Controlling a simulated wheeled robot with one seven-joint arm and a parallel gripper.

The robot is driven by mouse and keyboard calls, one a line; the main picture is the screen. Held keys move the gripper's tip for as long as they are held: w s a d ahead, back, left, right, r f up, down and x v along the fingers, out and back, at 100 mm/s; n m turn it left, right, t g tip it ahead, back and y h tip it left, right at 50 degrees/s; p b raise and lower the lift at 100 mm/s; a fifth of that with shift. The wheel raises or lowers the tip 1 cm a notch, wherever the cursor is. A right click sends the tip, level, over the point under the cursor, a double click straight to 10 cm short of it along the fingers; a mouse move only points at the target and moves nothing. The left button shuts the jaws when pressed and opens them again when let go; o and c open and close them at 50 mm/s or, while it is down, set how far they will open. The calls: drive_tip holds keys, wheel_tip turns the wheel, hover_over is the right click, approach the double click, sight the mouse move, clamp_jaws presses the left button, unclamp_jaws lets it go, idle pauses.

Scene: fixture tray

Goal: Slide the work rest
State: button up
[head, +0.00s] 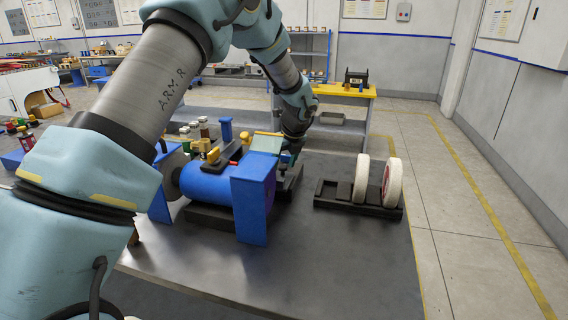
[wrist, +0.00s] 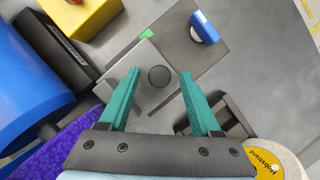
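In the wrist view, a grey metal block with a round dark knob (wrist: 158,76) lies between my fingertips; it looks like the work rest (wrist: 146,58). My gripper (wrist: 160,73) is open, with one teal finger on each side of the knob. I cannot tell whether the fingers touch it. In the head view, my gripper (head: 290,148) is low behind the right end of the blue bench grinder (head: 207,182). The grinder's blue guard (head: 254,205) and a greenish plate (head: 266,142) hide the work rest there.
Two white wheels stand upright in a dark rack (head: 335,195) on the right; the nearer-edge wheel (head: 392,183) is tilted slightly. Small bottles (head: 204,128) stand behind the grinder. The grey table (head: 330,255) is clear at front right. A yellow block (wrist: 80,15) shows in the wrist view.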

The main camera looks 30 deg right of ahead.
sight(284, 167)
wheel_tip(284, 167, up, 10)
drive_tip(key=b, duration=0.3)
idle(0.4)
idle(0.4)
